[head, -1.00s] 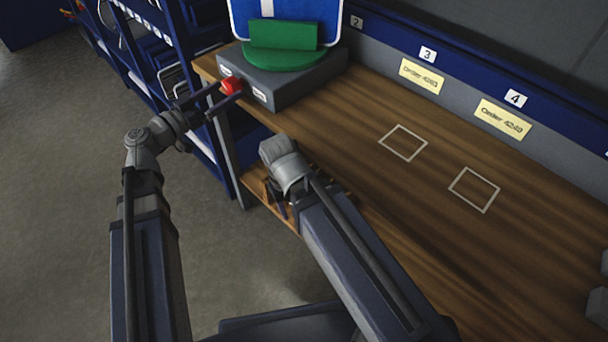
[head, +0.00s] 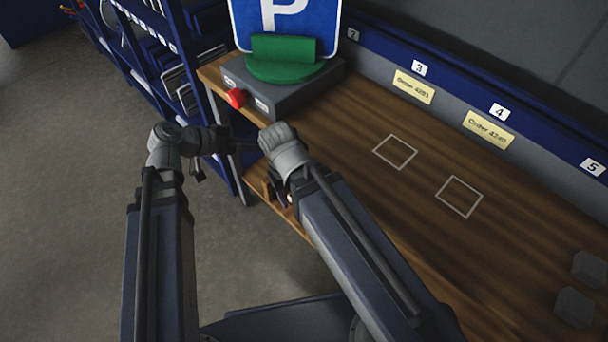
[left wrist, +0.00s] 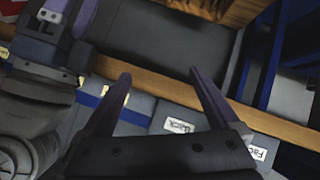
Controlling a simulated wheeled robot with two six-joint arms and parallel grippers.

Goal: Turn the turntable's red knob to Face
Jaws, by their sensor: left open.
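The turntable is a grey box (head: 300,98) with a green sign holder (head: 285,62) on top, at the bench's far left end. A blue sign with a white P (head: 270,18) stands in the holder. The red knob (head: 236,98) is on the front face between two small white labels, too small to read in the head view. The left wrist view shows labels reading Back (left wrist: 183,126) and Face (left wrist: 257,153); the knob is not visible there. My left gripper (head: 252,145) is open and empty, below and apart from the knob; its fingers (left wrist: 158,78) show apart. My right gripper (head: 277,192) hangs partly hidden.
The wooden bench (head: 350,195) has two white outlined squares and is mostly clear. Grey blocks (head: 576,306) lie at the right. A blue shelf rack (head: 165,50) stands left of the bench. Numbered yellow order cards (head: 413,87) line the back wall.

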